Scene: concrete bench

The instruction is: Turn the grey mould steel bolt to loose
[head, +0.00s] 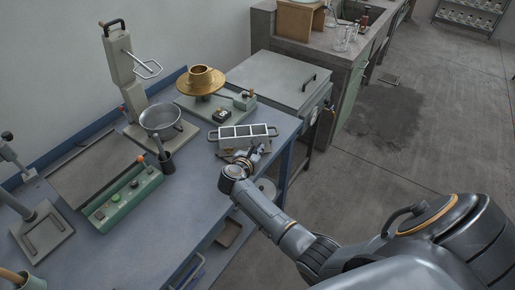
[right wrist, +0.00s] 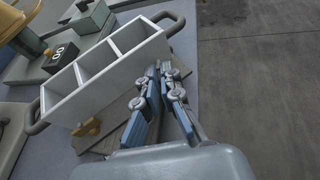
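The grey mould (head: 247,131) stands near the front right corner of the blue bench, with three open compartments and a dark handle at each end. In the right wrist view the mould (right wrist: 106,68) is close and tilted across the picture. A brass-coloured knob (right wrist: 88,127) shows on its near side. My right gripper (right wrist: 160,72) is beside the mould's near wall, its fingertips close together. I cannot make out the steel bolt; the fingers may hide it. Whether they hold anything is unclear. My left gripper is not in view.
A brass flanged part (head: 201,81) sits on a green-grey base behind the mould. A metal bowl (head: 160,118), a dark cup (head: 166,162) and a green control box (head: 124,198) stand further left. The bench edge drops to the floor on the right.

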